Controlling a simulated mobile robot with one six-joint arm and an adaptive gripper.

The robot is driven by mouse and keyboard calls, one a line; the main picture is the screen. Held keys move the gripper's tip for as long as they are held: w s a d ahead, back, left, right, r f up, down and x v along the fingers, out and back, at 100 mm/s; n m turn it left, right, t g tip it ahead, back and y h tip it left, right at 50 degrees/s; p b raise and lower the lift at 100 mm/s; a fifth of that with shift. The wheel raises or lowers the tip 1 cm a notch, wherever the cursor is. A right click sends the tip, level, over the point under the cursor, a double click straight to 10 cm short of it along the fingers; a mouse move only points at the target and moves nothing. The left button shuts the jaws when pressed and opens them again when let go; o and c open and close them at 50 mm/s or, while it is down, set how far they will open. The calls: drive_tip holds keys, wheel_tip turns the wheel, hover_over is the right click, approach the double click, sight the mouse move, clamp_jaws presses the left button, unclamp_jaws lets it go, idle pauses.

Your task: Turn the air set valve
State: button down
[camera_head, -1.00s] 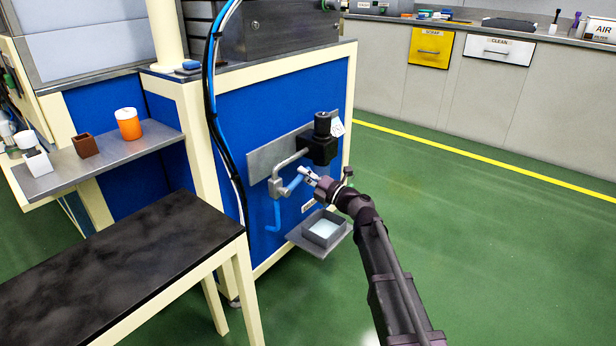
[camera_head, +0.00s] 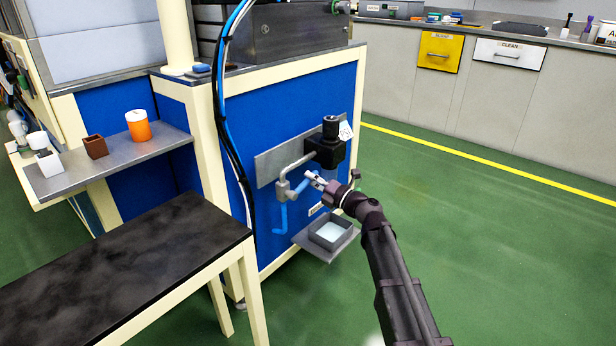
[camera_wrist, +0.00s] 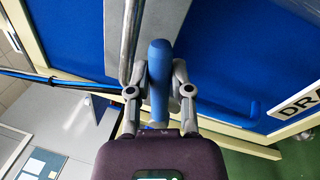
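The valve (camera_head: 284,191) sits on the bent grey pipe at the blue cabinet's side. Its blue handle (camera_head: 303,186) points up and right toward my gripper (camera_head: 316,180). In the wrist view the blue handle (camera_wrist: 159,75) lies lengthwise between the two grey fingers of my gripper (camera_wrist: 160,72). The fingers are drawn in to about the handle's width and appear to touch both sides. The handle's near end reaches close to the palm. A blue tube (camera_head: 280,218) hangs below the valve. A black regulator (camera_head: 326,150) with a knob is on the pipe above right.
A small grey tray (camera_head: 329,234) on a bracket juts out below my gripper. Black and blue hoses (camera_head: 222,110) hang down on the left. A black-topped bench (camera_head: 120,265) stands at the front left. The green floor on the right is clear.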

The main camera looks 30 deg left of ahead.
drive_tip(key=s+d+n+h+p, duration=0.2)
drive_tip(key=d+n+h+p, duration=0.65)
drive_tip(key=d, duration=0.75)
drive_tip(key=s+d+n+h+p, duration=0.2)
drive_tip(key=d+n+h+p, duration=0.3)
drive_tip(key=d+n, duration=0.95)
drive_tip(key=s+d+n+h+p, duration=0.3)
drive_tip(key=d+n+h+p, duration=0.45)
drive_tip(key=d, duration=1.15)
drive_tip(key=w+a+r+t+h+p, duration=0.1)
drive_tip(key=w+a+r+t, duration=0.15)
drive_tip(key=a, duration=0.95)
drive_tip(key=w+a+r+t+h, duration=0.1)
drive_tip(key=w+a+r+t, duration=0.15)
drive_tip(key=a, duration=0.95)
drive_tip(key=s+a+r+t+y, duration=0.1)
drive_tip(key=s+a, duration=0.4)
drive_tip(key=a, duration=0.7)
drive_tip(key=s+a+r+t+y+p, duration=0.1)
drive_tip(key=s+a+r+t, duration=0.3)
drive_tip(key=a, duration=0.9)
drive_tip(key=shift+s+r+y, duration=0.7)
